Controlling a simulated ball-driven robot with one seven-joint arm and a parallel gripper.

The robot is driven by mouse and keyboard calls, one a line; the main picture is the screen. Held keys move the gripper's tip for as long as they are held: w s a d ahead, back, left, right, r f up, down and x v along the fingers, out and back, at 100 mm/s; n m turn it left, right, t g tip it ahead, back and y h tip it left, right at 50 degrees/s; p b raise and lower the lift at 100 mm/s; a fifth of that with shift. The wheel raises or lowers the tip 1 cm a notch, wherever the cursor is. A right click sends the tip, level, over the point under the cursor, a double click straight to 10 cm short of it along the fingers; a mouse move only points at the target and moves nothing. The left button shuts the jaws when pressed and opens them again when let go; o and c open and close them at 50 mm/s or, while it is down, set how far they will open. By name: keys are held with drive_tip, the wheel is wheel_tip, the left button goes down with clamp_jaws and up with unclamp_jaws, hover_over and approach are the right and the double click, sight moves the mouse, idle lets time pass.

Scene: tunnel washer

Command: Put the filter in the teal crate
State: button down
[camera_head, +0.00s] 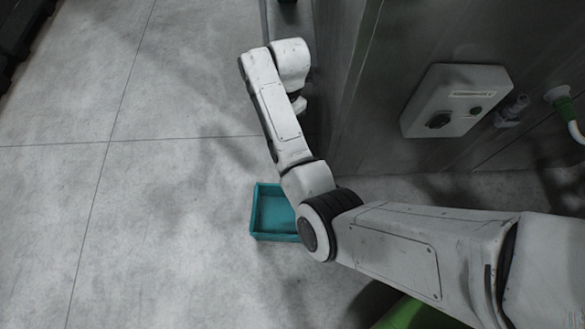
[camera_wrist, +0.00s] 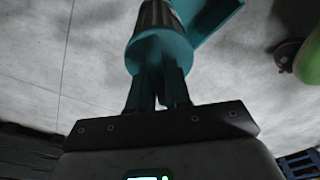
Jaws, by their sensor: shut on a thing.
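The teal crate (camera_head: 252,215) is an open rectangular box on the grey floor, partly covered by my arm in the head view. Part of it shows at the top of the wrist view (camera_wrist: 218,14). The filter (camera_wrist: 160,48) has a round teal end and a grey ribbed body that runs out of the top of the frame. My gripper (camera_wrist: 158,82) is shut on its teal end. The filter overlaps the crate's near side in that view; I cannot tell the gap between them. My gripper and the filter are hidden in the head view.
A grey metal panel wall stands right of the arm, with a light control box (camera_head: 457,101) and a green-and-white hose fitting (camera_head: 565,105). The floor left of the crate is clear. Dark objects lie at the upper left corner. A blue slatted object (camera_wrist: 300,162) shows in the wrist view.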

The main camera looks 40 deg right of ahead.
drive_tip(key=s+a+f+n+b, duration=0.2)
drive_tip(key=s+f+b, duration=0.2)
drive_tip(key=f, duration=0.6)
drive_tip(key=s+a+f+n+b, duration=0.2)
drive_tip(key=f+b, duration=0.5)
drive_tip(key=f, duration=0.4)
drive_tip(key=s+a+f+n+b, duration=0.2)
drive_tip(key=s+f+n+b, duration=0.2)
drive_tip(key=f, duration=0.6)
drive_tip(key=shift+s+a+f+g+h+b, duration=0.35)
drive_tip(key=shift+s+b, duration=0.3)
drive_tip(key=shift+s, duration=0.35)
drive_tip(key=shift+d, duration=0.15)
drive_tip(key=shift+f, duration=0.2)
drive_tip(key=c, duration=1.1)
unclamp_jaws()
